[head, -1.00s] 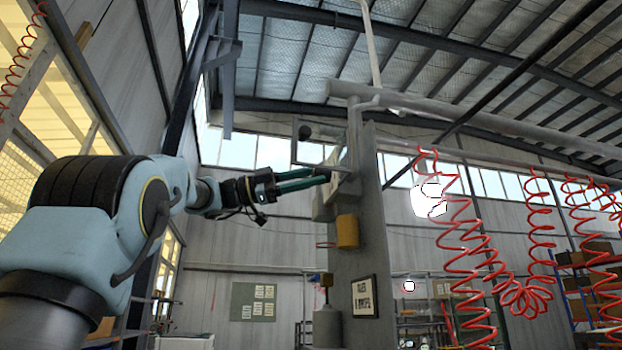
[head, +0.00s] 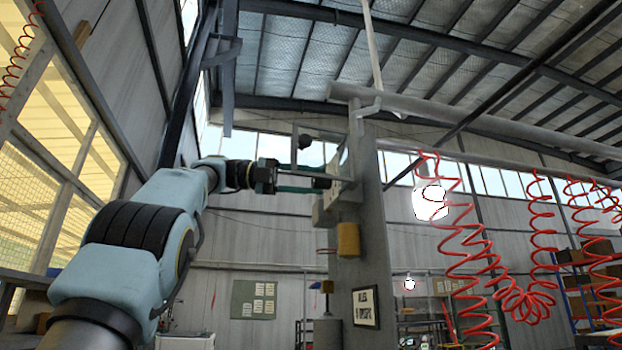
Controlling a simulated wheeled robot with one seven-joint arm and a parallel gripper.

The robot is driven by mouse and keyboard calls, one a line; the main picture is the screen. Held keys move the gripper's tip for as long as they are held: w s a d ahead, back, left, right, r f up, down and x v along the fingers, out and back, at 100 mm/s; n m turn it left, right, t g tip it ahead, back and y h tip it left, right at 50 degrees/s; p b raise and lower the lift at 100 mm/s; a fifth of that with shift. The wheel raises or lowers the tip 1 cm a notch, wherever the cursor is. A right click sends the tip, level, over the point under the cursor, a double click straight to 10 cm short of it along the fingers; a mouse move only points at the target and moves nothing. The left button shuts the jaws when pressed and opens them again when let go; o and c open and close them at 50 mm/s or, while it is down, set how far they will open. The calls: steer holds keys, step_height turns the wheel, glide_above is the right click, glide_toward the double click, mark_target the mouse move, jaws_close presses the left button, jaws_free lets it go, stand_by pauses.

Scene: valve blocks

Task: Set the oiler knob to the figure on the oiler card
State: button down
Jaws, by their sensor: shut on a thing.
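My gripper (head: 322,183) reaches in from the left, its green fingers level and pointing right at the side of the grey column (head: 370,215). It is shut on a small dark piece at the pale block (head: 346,190) on that column. This looks like the oiler knob, mostly hidden by the fingers, so its setting cannot be read. A framed card (head: 365,307) with dark lettering hangs low on the column; I cannot read it or tell whether it is the oiler card.
A yellow cylinder (head: 348,240) hangs on the column below the gripper. Red coiled hoses (head: 460,250) hang at the right. A board with papers (head: 254,299) is on the far wall.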

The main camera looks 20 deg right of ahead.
steer(key=m+t, duration=0.2)
steer(key=m, duration=0.2)
steer(key=shift+s+y, duration=0.1)
steer(key=shift+y, duration=0.3)
stand_by(0.4)
steer(key=shift+c, duration=2.2)
jaws_free()
steer(key=shift+r, duration=0.1)
steer(key=shift+r, duration=0.1)
